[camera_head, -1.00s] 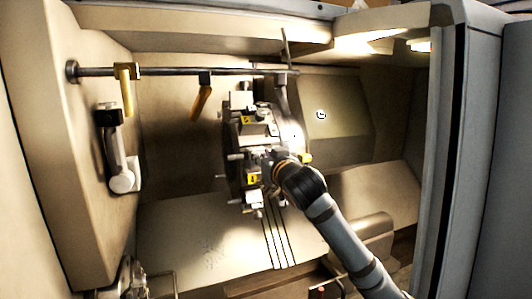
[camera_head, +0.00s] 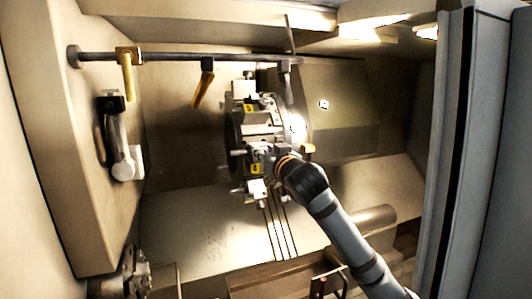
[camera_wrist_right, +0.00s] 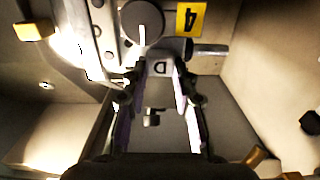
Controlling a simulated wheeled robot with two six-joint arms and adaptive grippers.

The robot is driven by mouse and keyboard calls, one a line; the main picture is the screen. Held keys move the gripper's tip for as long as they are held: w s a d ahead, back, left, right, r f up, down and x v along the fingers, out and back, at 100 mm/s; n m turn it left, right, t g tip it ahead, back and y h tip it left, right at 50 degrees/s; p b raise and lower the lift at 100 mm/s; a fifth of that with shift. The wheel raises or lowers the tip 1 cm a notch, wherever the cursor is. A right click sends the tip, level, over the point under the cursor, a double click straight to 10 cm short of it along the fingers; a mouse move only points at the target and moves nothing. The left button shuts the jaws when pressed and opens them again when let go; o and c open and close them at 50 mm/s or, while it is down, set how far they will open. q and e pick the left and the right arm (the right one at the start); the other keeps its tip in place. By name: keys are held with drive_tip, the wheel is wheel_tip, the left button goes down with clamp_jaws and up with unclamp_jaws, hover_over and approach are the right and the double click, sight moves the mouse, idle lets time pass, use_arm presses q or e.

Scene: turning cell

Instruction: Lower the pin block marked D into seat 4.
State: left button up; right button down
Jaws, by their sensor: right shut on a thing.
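The pin block marked D (camera_wrist_right: 160,68) is a pale grey block held between the two fingers of my right gripper (camera_wrist_right: 158,88) in the right wrist view. My right gripper also shows in the head view (camera_head: 270,160), at the right side of the turret (camera_head: 236,136). Seat 4 is marked by a yellow label 4 (camera_wrist_right: 190,20), just above and right of the block in the wrist view; the label also shows in the head view (camera_head: 256,168). The block is close to the turret face, but I cannot tell if it touches the seat. My left gripper is not in view.
A round grey knob (camera_wrist_right: 142,20) is close above the block. A yellow label 5 (camera_head: 250,108) marks another turret station. A horizontal bar (camera_head: 165,56) with yellow-handled hooks (camera_head: 127,75) runs above left. The sloped floor (camera_head: 190,225) below the turret is mostly clear.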

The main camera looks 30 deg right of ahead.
drive_tip(key=shift+s+a+f+b, duration=0.1)
drive_tip(key=shift+s+f+b, duration=0.05)
drive_tip(key=shift+f+b, duration=0.15)
drive_tip(key=shift+r, duration=0.1)
drive_tip(key=c, duration=1.5)
unclamp_jaws()
drive_tip(key=o, duration=0.5)
drive_tip(key=shift+s+a, duration=0.1)
drive_tip(key=shift+s, duration=0.05)
drive_tip(key=shift+f, duration=0.25)
wheel_tip(320, 180, up, 10)
drive_tip(key=shift+r, duration=0.2)
